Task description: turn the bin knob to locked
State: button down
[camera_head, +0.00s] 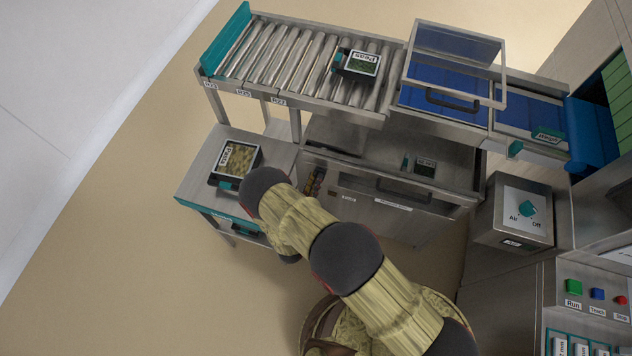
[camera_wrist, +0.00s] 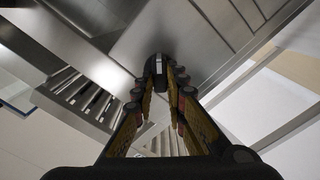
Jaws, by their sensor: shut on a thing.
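In the wrist view, a small dark knob (camera_wrist: 158,66) with a white stripe sits on a grey metal panel (camera_wrist: 190,30). My gripper (camera_wrist: 158,90) has its two fingers closed around this knob, one on each side. I cannot read any lock marking beside the knob, and the fingers cover part of it. In the head view, my arm hides the gripper and the knob.
A roller conveyor (camera_head: 287,60) carries a labelled black tray (camera_head: 339,62). Another filled tray (camera_head: 213,181) is on a side table (camera_head: 200,163). An Air/Off box (camera_head: 488,233) and a button panel (camera_head: 559,310) stand at right. Open floor lies at left.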

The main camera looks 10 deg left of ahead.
dwell(0.3)
jog(key=c, duration=1.8)
grip_release()
jog(key=shift+c, duration=0.2)
jog(key=shift+o, duration=0.2)
jog(key=s+a, duration=0.1)
jog(key=s, duration=1.1)
